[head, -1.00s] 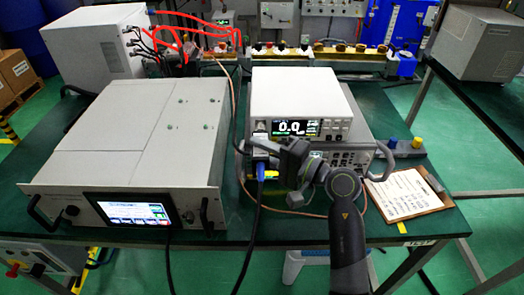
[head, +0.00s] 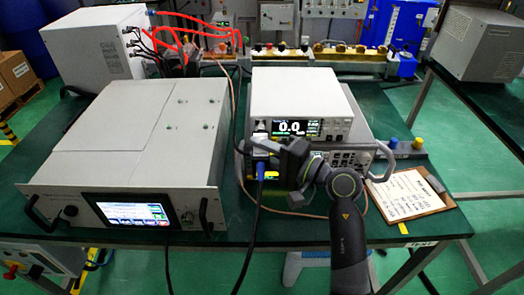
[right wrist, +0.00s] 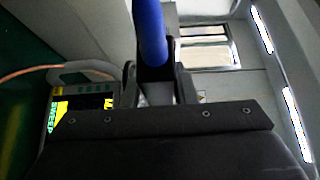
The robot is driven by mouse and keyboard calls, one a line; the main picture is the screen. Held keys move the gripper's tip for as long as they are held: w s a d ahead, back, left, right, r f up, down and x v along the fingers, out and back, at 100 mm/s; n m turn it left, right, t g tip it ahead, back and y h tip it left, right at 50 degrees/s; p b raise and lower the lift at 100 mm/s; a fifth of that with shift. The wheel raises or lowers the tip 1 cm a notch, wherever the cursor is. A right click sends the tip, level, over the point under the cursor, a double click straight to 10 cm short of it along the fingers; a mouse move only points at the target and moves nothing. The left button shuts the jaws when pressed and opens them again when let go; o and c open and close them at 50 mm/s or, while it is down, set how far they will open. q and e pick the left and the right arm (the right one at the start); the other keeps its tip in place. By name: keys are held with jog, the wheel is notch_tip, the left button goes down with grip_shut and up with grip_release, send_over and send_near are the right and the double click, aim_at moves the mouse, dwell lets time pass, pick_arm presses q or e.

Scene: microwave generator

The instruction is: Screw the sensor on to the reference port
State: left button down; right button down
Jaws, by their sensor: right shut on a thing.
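The power meter (head: 318,100) is a white box with a lit display reading 0.0, stacked on another instrument. The sensor (head: 261,143) is a small pale block with a blue cable end (head: 261,169) below it, close in front of the meter's lower left face. The reference port is hidden behind the sensor, so I cannot tell whether they touch. My right gripper (head: 274,156) is shut on the sensor from the right. In the right wrist view, the blue cable (right wrist: 149,32) crosses in front of the jaws, and the sensor's body is mostly hidden. My left gripper is not in view.
A large grey microwave generator (head: 140,135) with a touchscreen stands on the left. A black cable (head: 254,225) hangs over the table's front edge. A clipboard (head: 408,194) lies on the right.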

jog(key=shift+w+b, duration=0.4)
jog(key=shift+w, duration=0.15)
dwell(0.4)
jog(key=c, duration=1.1)
grip_release()
jog(key=shift+s+d+f, duration=0.1)
jog(key=shift+s+d, duration=0.15)
jog(key=shift+d, duration=0.2)
jog(key=b+v, duration=0.4)
jog(key=v, duration=1.2)
jog(key=shift+s+d, duration=0.1)
jog(key=shift+d, duration=0.1)
